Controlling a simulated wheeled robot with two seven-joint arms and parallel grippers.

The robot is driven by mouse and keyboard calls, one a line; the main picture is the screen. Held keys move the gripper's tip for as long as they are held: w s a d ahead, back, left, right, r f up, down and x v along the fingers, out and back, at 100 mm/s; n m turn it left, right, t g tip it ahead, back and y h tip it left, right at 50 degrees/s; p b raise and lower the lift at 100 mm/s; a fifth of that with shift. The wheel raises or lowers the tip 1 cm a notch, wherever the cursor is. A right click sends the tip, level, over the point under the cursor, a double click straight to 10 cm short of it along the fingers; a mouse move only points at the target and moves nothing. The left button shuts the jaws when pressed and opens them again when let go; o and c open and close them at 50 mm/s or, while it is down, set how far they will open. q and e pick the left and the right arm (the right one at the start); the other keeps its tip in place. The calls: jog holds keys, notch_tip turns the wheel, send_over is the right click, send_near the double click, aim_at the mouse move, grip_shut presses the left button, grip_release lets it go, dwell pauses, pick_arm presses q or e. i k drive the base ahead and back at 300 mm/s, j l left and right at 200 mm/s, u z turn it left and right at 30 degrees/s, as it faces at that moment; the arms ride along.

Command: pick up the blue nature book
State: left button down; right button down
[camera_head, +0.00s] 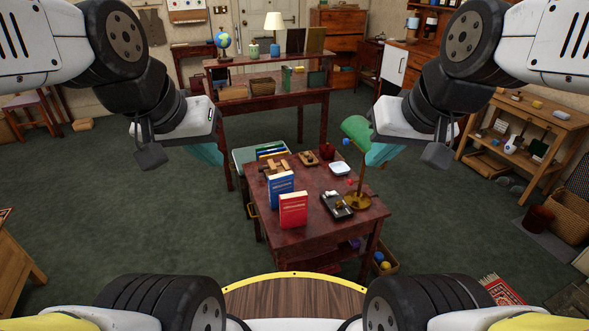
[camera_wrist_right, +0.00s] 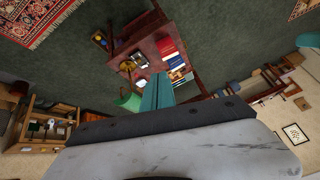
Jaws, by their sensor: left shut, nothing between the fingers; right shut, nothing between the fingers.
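A blue book (camera_head: 281,190) stands upright on the dark red-brown table (camera_head: 318,238); its cover lettering is too small to read. A red book (camera_head: 293,210) stands in front of it and to its right, hiding part of its lower cover. My left gripper (camera_head: 207,153) is shut and empty, raised to the left of the table. My right gripper (camera_head: 383,153) is shut and empty, raised to the right of the table. Its teal fingers show pressed together in the right wrist view (camera_wrist_right: 157,92). The red book (camera_wrist_right: 165,46) also shows there, beyond the fingers.
A brass lamp with a green shade (camera_head: 356,130) stands at the table's right. A black tray (camera_head: 337,205), a white dish (camera_head: 340,168) and a dark red cup (camera_head: 327,151) are on the tabletop. A bin of several books (camera_head: 245,157) is behind it.

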aim_at(281, 183)
jog(key=i+j, duration=0.4)
jog(key=j, duration=0.15)
jog(key=i+j, duration=0.4)
jog(key=j, duration=0.15)
